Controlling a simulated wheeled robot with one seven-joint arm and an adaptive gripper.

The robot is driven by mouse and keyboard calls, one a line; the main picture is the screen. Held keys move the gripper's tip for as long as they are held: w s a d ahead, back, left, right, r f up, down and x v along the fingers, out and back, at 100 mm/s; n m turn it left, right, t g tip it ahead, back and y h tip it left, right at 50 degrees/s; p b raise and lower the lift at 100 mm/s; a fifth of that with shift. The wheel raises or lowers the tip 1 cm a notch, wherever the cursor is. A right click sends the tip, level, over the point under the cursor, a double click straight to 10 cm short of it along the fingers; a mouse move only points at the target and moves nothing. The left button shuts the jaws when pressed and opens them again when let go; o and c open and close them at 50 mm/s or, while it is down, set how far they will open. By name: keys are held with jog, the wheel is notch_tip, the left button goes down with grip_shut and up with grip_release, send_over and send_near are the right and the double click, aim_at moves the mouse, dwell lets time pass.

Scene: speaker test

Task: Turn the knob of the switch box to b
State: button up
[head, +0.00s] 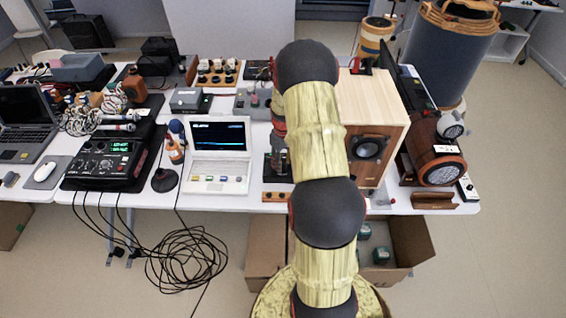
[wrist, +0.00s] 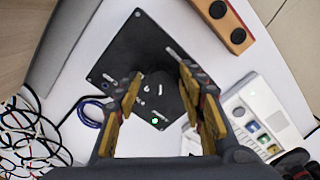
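The switch box (wrist: 118,55) is a flat black box under my gripper in the wrist view. Its dark round knob (wrist: 159,90) has a light mark on top. A small green light glows beside the knob, and small white labels around it are too small to read. My gripper (wrist: 160,82) has its two yellow-and-grey fingers apart, one on each side of the knob. I cannot tell whether they touch it. In the head view, the switch box (head: 270,171) shows only in part beside my arm, which hides the rest.
A white device with coloured buttons (head: 219,155) stands left of the switch box. A wooden strip with black knobs (head: 275,197) lies at the table's front edge. A wooden speaker cabinet (head: 368,110) stands to the right. Loose cables (wrist: 35,135) lie at the wrist view's left.

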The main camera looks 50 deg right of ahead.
grip_shut()
jog(key=shift+m, duration=0.4)
jog(key=m+p, duration=0.1)
jog(key=m, duration=0.2)
jog(key=shift+r+p, duration=0.1)
jog(key=shift+p, duration=0.25)
jog(key=shift+a+m+p, duration=0.1)
jog(key=shift+m+p, duration=0.45)
jog(key=shift+m, duration=1.95)
jog(key=shift+o, duration=0.4)
grip_release()
jog(key=shift+o, duration=0.4)
